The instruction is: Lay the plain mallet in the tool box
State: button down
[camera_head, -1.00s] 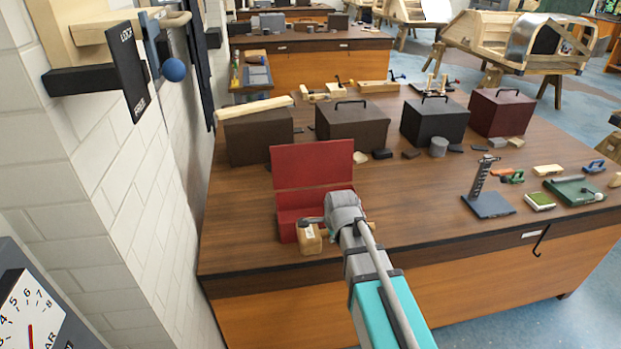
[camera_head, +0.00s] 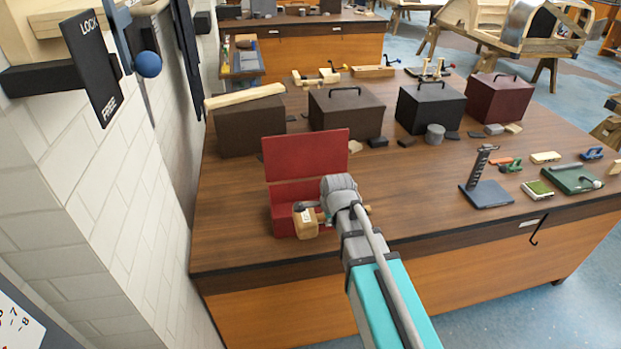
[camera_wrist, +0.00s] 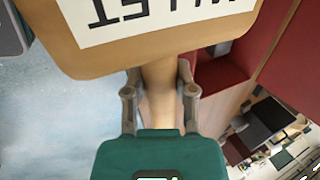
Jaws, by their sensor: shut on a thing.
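The mallet has a pale wooden head (camera_head: 306,227) with a white label and a wooden handle. In the wrist view the head (camera_wrist: 85,58) fills the top, its label partly cut off. My gripper (camera_wrist: 160,95) is shut on the handle. In the head view my gripper (camera_head: 322,213) holds the mallet in front of the red tool box (camera_head: 284,198). The box lid (camera_head: 306,157) stands open. The mallet head overlaps the box's front right part in the picture; I cannot tell whether it touches. My arm hides part of the box's right side.
Dark brown cases (camera_head: 345,110), a black case (camera_head: 430,108) and a maroon case (camera_head: 498,98) stand behind. A blue stand (camera_head: 485,192) and small tools are at right. A white wall (camera_head: 120,190) borders the left.

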jog(key=w+a+r+p, duration=0.2)
jog(key=w+a, duration=0.1)
jog(key=w, duration=0.3)
jog(key=w+a+r+p, duration=0.2)
jog(key=w+a, duration=0.1)
jog(key=w, duration=0.3)
jog(key=shift+a+r+p, duration=0.3)
jog(key=shift+r+p, duration=0.05)
jog(key=shift+r, duration=0.05)
jog(key=shift+f, duration=0.2)
notch_tip(320, 180, down, 15)
jog(key=b, duration=1.5)
jog(key=shift+c, duration=1.8)
grip_release()
jog(key=shift+s, duration=0.1)
jog(key=shift+s+r, duration=0.1)
jog(key=shift+r, duration=0.05)
